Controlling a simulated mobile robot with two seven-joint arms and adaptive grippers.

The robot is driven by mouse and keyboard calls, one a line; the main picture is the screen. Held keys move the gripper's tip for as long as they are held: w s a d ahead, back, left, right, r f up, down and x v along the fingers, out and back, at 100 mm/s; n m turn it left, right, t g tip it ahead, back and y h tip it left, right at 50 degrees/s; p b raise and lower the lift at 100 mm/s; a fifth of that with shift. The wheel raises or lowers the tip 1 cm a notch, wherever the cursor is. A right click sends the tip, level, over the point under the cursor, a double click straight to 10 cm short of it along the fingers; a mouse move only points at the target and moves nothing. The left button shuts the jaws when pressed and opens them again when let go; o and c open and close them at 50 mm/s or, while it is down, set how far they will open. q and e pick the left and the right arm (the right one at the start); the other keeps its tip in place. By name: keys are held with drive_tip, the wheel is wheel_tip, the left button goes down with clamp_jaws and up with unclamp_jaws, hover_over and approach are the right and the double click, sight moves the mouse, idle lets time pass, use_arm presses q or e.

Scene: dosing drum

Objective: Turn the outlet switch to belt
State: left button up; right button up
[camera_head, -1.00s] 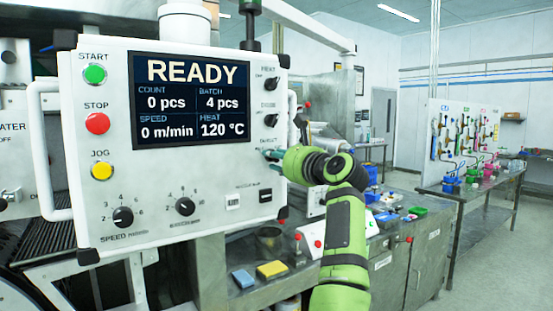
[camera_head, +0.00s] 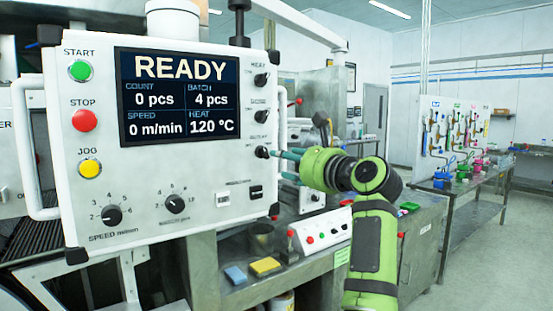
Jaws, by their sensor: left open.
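The white control panel (camera_head: 160,225) fills the left of the view, with a READY screen (camera_head: 180,97). Three small black switches stand in a column right of the screen. The lowest, which seems to be the outlet switch (camera_head: 262,152), has a label too small to read surely. I cannot tell which way its knob points. The tips look slightly apart from the knob; depth is hard to judge. My right gripper is not in view.
The upper switch (camera_head: 262,79) and middle switch (camera_head: 258,116) sit close above. A white handle (camera_head: 30,150) is on the panel's left side. Below stands a metal bench with a blue block (camera_head: 236,275), a yellow block (camera_head: 265,266) and a white button box (camera_head: 322,230).

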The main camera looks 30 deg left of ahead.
use_arm(q)
drive_tip(key=v, duration=0.4)
drive_tip(key=shift+f, duration=0.15)
drive_tip(key=shift+w+a, duration=0.1)
